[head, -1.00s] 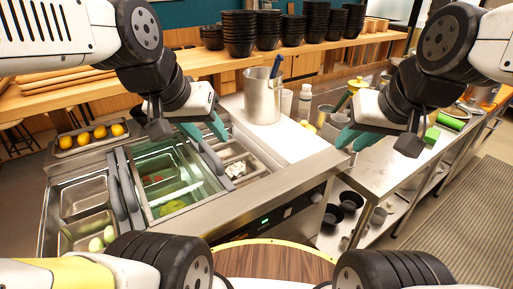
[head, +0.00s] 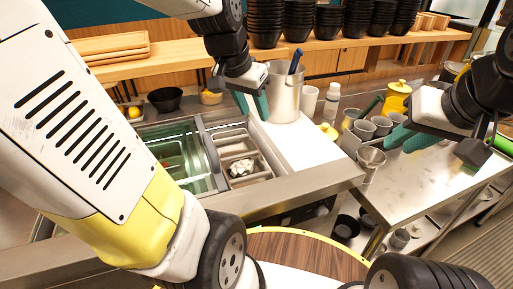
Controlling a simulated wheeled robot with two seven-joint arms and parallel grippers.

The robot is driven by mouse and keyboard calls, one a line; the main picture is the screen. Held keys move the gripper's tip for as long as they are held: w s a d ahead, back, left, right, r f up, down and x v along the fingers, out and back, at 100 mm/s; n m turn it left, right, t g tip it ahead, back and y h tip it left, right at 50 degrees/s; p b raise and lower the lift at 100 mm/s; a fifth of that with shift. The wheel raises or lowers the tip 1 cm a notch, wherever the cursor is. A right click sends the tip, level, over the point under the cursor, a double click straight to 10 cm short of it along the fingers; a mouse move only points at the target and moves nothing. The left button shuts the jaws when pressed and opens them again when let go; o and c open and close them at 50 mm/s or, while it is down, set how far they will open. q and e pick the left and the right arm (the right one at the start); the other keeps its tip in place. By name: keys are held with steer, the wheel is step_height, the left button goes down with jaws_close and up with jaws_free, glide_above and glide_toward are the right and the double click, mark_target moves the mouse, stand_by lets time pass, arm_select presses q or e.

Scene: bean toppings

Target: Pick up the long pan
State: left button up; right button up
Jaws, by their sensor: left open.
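My right gripper (head: 405,139) is over the side counter at the right, far from the pan. Its fingers overlap the cups there, and I cannot tell how far apart they are.
Grey cups (head: 371,157) and a yellow-lidded container (head: 397,98) stand at the right. Stacked black bowls (head: 328,22) line the back shelf. My left arm covers the left counter.

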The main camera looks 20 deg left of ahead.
arm_select(q)
steer(key=w+a+f+m+g, duration=0.2)
steer(key=w+f, duration=0.3)
steer(key=w, duration=0.1)
steer(key=m+g+y, duration=0.2)
steer(key=m+g, duration=0.1)
steer(key=m, duration=0.2)
glide_above(241, 168)
steer(key=f, duration=1.8)
steer(key=shift+s+f, duration=0.2)
steer(key=shift+f, duration=0.2)
step_height(241, 168, down, 8)
steer(key=shift+w+a+f, duration=0.1)
steer(key=shift+w+f, duration=0.05)
jaws_close()
